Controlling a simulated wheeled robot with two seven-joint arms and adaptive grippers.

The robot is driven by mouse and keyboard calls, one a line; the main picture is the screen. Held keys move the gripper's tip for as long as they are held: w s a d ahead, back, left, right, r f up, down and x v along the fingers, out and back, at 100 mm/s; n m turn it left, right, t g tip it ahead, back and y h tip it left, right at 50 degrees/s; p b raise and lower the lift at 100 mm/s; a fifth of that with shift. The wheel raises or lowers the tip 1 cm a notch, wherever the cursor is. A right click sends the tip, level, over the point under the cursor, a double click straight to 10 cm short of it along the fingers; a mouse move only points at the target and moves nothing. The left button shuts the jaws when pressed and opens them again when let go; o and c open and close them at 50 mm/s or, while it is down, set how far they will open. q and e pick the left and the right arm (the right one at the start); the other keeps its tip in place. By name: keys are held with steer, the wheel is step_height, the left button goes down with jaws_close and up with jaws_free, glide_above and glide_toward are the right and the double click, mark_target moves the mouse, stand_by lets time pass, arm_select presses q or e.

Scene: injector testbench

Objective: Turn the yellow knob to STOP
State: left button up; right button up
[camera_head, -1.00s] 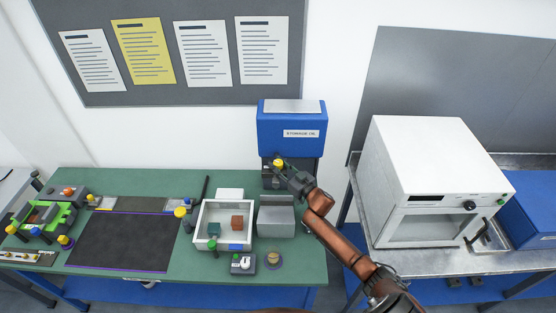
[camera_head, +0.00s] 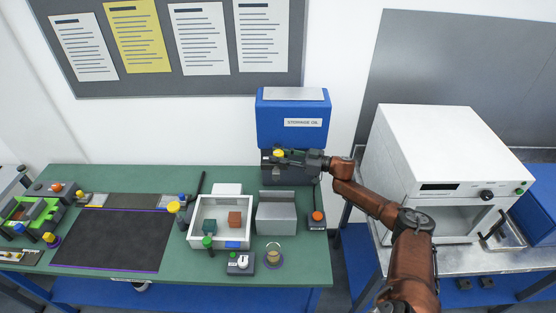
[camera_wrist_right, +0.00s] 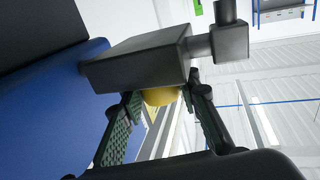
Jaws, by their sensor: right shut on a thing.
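The yellow knob (camera_head: 278,153) is on the dark unit (camera_head: 272,178) below the blue storage oil tank (camera_head: 292,120), at the back of the green bench. My right gripper (camera_head: 284,157) reaches it from the right, with the wrist nearly level. In the right wrist view the yellow knob (camera_wrist_right: 162,98) sits between the two ridged fingers (camera_wrist_right: 161,92), which are shut on it. It projects from a dark grey block (camera_wrist_right: 140,62). No STOP mark is readable, so I cannot tell the knob's setting. My left gripper is out of view.
A grey box (camera_head: 277,218), a red-button box (camera_head: 317,217) and a white tray (camera_head: 193,233) with small blocks stand in front of the tank. A white oven (camera_head: 440,140) stands on the right table. A dark mat (camera_head: 115,240) covers the left bench.

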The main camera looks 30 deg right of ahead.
mark_target(284, 156)
stand_by(0.4)
steer(key=o, duration=1.2)
steer(key=shift+d, duration=0.1)
steer(key=v, duration=0.7)
steer(key=shift+s, duration=0.15)
